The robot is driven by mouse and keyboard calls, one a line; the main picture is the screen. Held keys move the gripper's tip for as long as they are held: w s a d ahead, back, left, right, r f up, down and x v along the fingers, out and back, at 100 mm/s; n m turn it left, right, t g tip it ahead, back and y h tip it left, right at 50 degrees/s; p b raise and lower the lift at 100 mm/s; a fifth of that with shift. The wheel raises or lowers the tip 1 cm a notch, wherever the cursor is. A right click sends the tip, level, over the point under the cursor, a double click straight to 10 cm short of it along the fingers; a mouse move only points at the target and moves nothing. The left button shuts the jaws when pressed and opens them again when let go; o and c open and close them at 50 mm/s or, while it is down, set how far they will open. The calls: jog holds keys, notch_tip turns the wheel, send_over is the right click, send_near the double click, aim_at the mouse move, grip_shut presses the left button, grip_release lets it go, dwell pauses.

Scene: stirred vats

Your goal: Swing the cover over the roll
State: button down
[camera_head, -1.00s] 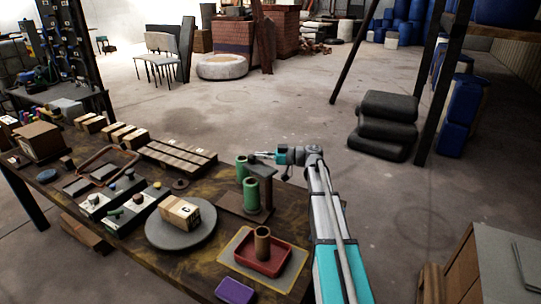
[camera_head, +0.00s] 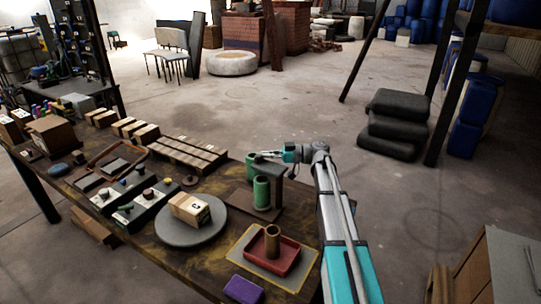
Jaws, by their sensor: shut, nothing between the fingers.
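Two green upright cylinders, the front one (camera_head: 262,192) and the rear one (camera_head: 251,166), stand by a brown base at the table's right side. A dark flat plate (camera_head: 272,168) sits on a post right beside them; it may be the cover. A brown upright tube (camera_head: 273,240) stands in a red tray (camera_head: 290,265). I cannot tell for certain which cylinder is the roll. My gripper (camera_head: 257,156) is shut and empty, pointing left, close above or behind the plate and the rear green cylinder. I cannot tell whether it touches either.
A small carton (camera_head: 188,208) sits on a round grey disc (camera_head: 180,236). Grey boxes with knobs (camera_head: 130,207), wooden blocks (camera_head: 185,152) and a purple block (camera_head: 243,289) are on the table (camera_head: 185,270). Black stacked sacks (camera_head: 394,124) lie on the floor.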

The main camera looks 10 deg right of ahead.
jog(key=shift+a, duration=0.1)
jog(key=w+d, duration=0.3)
jog(key=d, duration=0.3)
jog(key=w+d, duration=0.3)
jog(key=d, duration=0.3)
jog(key=shift+w+d, duration=0.25)
jog(key=shift+d, duration=0.05)
jog(key=shift+a+r, duration=0.1)
jog(key=s+a+r+n+g+h+p, duration=0.1)
jog(key=r+h+p, duration=0.4)
jog(key=p, duration=0.9)
jog(key=s+a+r+n+g+h+p, duration=0.2)
jog(key=s+r+h+p, duration=0.3)
jog(key=p, duration=0.9)
jog(key=a+r+h, duration=0.1)
jog(key=h, duration=0.2)
jog(key=shift+a+n+g, duration=0.25)
jog(key=shift+n+g, duration=0.05)
jog(key=shift+n, duration=0.1)
